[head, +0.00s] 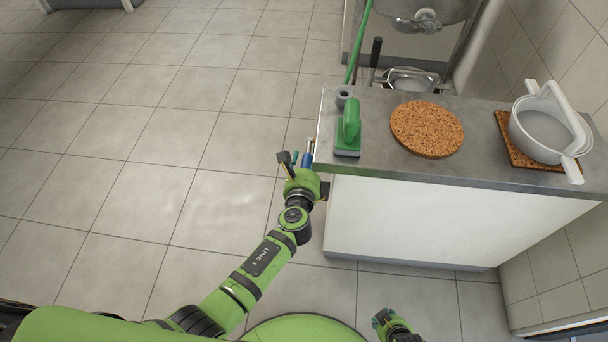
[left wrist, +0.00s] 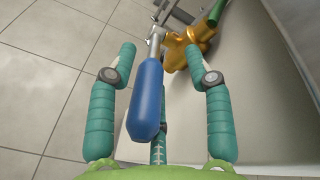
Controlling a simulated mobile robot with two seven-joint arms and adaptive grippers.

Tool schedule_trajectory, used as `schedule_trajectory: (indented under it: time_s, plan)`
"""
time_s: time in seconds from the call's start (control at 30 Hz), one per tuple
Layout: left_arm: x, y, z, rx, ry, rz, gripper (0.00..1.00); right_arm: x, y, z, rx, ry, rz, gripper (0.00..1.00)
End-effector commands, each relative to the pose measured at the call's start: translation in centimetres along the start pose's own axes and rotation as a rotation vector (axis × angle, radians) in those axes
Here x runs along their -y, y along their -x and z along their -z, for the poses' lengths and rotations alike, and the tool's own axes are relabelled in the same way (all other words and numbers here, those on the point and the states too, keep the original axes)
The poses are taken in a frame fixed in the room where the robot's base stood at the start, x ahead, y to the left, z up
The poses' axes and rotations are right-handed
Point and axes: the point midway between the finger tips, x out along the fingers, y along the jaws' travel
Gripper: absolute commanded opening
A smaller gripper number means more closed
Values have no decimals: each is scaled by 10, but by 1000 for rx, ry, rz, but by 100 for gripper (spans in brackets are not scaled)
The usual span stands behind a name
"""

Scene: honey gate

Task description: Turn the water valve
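The water valve has a brass body (left wrist: 181,50) and a long blue lever handle (left wrist: 147,98), seen in the left wrist view. In the head view the blue handle (head: 307,157) shows small at the left end of the counter, and the brass body is hidden. My left gripper (head: 296,163) is beside that end. In the left wrist view its teal fingers are spread, with the handle between them and a visible gap on both sides. My right gripper (head: 383,320) is low at the bottom of the head view, far from the valve; its finger opening is unclear.
A green hose (head: 358,45) and a steel vessel (head: 420,12) stand behind. Tiled floor on the left is clear.

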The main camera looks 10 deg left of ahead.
Motion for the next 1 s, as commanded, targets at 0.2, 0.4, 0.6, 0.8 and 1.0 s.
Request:
schedule_trajectory:
  time_s: [0.2, 0.4, 0.6, 0.8, 1.0]
  plan:
    - [-7, 43, 0, 2, -3, -13, 50, 0, 0, 0, 1, 0, 0, 40]
    - [-7, 82, -2, 3, -6, -15, 50, 0, 0, 0, 1, 0, 0, 40]
    - [-4, 103, -1, 1, -6, -9, 50, 0, 0, 0, 1, 0, 0, 40]
    - [-3, 107, -1, 1, -5, -8, 50, 0, 0, 0, 1, -1, 0, 40]
    - [-2, 107, 0, 1, -4, -6, 50, 0, 0, -1, 1, -1, 0, 40]
